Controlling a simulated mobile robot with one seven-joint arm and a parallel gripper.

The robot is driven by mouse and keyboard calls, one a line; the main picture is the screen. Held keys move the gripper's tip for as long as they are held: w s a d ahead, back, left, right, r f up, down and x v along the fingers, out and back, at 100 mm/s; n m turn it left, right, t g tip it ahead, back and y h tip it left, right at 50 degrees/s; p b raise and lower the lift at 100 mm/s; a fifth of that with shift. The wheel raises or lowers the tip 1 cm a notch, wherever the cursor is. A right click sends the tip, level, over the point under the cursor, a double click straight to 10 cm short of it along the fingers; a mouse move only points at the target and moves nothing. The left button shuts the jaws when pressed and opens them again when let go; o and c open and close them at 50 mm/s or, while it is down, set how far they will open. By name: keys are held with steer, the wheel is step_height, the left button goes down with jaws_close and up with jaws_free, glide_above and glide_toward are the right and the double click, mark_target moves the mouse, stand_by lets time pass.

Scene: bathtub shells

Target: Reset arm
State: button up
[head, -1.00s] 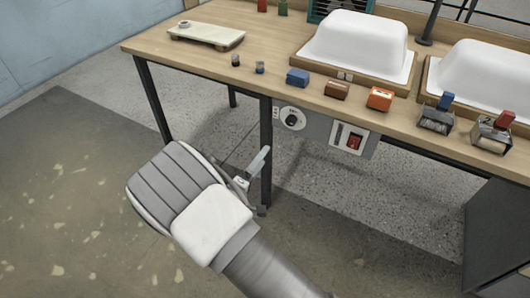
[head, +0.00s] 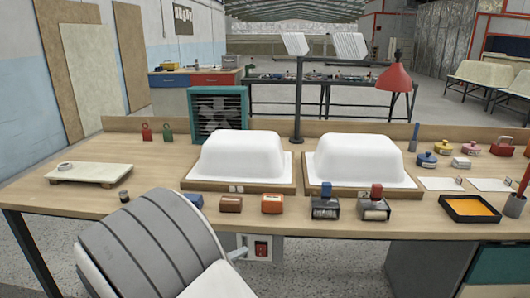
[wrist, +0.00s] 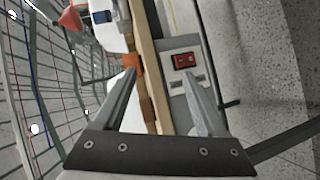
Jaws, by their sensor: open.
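My gripper (wrist: 160,80) is open and empty in the wrist view, its two fingers spread apart in front of the workbench edge. An orange block (wrist: 134,61) on the bench lies beyond the left finger, and a red switch (wrist: 184,61) on the bench's front panel lies beyond the right one. In the head view my arm fills the lower left, in front of the bench. There, a grey finger (head: 238,254) shows at the right of my wrist, and the rest of the gripper is hidden behind it.
The wooden bench (head: 290,217) carries two white bathtub shells (head: 242,158) (head: 358,160).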

steer(key=s+d+r+m+g+y, duration=0.25)
steer(key=s+d+r+g, duration=0.3)
steer(key=d, duration=0.55)
steer(key=s+d+r+m+g+y, duration=0.1)
steer(key=s+d+r+m+g, duration=0.35)
steer(key=s+d, duration=0.4)
steer(key=s+d+r+m+t+y, duration=0.1)
steer(key=s+d+r+t+y, duration=0.1)
steer(key=s+r+t+y, duration=0.35)
step_height(320, 180, up, 21)
steer(key=s+g+p, duration=0.2)
steer(key=p, duration=1.8)
steer(key=shift+s+d, duration=0.15)
steer(key=shift+s, duration=0.15)
steer(key=shift+f, duration=0.1)
steer(key=c, duration=0.3)
steer(key=shift+d, duration=0.1)
steer(key=shift+c, duration=0.4)
steer(key=shift+d, duration=0.1)
